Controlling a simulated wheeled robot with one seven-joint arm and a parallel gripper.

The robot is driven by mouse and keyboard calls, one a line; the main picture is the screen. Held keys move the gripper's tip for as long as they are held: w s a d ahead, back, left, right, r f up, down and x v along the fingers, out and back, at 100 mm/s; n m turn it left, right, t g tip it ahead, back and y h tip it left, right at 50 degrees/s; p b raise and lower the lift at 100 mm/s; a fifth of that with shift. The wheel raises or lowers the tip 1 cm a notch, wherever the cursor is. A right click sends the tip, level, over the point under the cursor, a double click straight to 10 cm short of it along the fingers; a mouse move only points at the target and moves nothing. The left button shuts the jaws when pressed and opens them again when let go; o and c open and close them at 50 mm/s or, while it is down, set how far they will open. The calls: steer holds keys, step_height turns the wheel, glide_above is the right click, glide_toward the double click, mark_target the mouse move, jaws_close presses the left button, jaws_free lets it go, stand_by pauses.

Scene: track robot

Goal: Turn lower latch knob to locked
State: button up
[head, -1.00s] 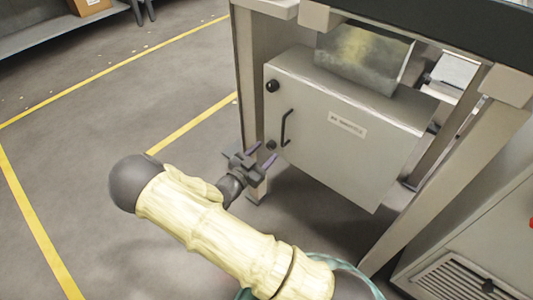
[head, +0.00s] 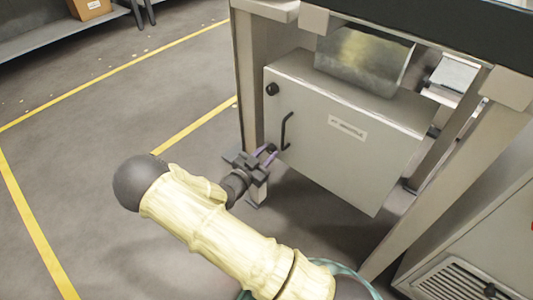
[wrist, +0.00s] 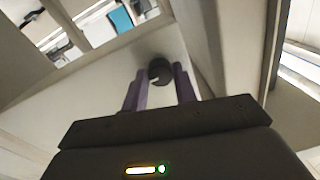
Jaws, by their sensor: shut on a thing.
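The lower latch knob (wrist: 160,70) is a round dark knob low on the door of a grey cabinet (head: 350,165). In the wrist view it sits between the two purple fingertips of my gripper (wrist: 161,88), which is shut on it. In the head view my gripper (head: 267,155) reaches the lower left corner of the door, and the knob is mostly hidden by the fingers there. The upper latch knob (head: 272,89) is black and stands free at the door's upper left. I cannot tell the lower knob's turn angle.
A black door handle (head: 287,131) stands out just right of and above my gripper. A table leg (head: 247,85) rises close to the left of the cabinet. A metal box (head: 363,60) sits on top. The floor to the left is clear.

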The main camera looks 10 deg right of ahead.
steer(key=shift+r+n+p, duration=0.1)
steer(key=shift+n+p, duration=0.2)
steer(key=shift+p, duration=0.1)
steer(key=n+p, duration=0.3)
steer(key=p, duration=0.1)
steer(key=shift+r, duration=0.15)
steer(key=n+p, duration=0.3)
steer(key=n, duration=0.2)
steer(key=shift+g, duration=0.3)
steer(key=n+p, duration=0.3)
steer(key=n, duration=0.1)
steer(key=n+p, duration=0.1)
steer(key=n, duration=0.3)
steer(key=shift+w+g, duration=0.1)
steer(key=shift+g, duration=0.2)
steer(key=shift+n, duration=0.4)
steer(key=o, duration=1)
steer(key=shift+a+p, duration=0.1)
steer(key=shift+p, duration=0.2)
